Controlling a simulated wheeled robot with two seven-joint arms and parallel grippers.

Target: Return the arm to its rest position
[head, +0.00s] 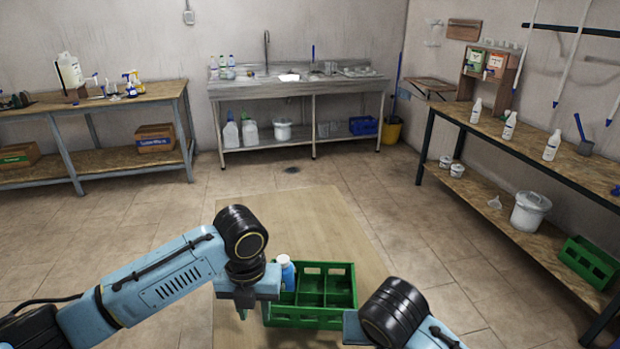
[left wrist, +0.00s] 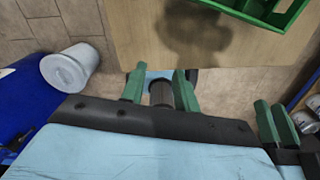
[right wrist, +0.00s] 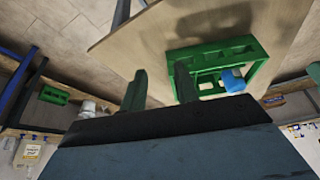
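A green divided crate (head: 338,317) stands on the light wooden tabletop (head: 345,225). In the head view the right fingers are hidden.
A sink bench (head: 300,88) is at the back, a workbench (head: 110,102) at left. A bench with white bottles (head: 540,150) is at right, with a white bucket (head: 528,212) and another green crate (head: 588,262) below. The table behind the crate is clear.

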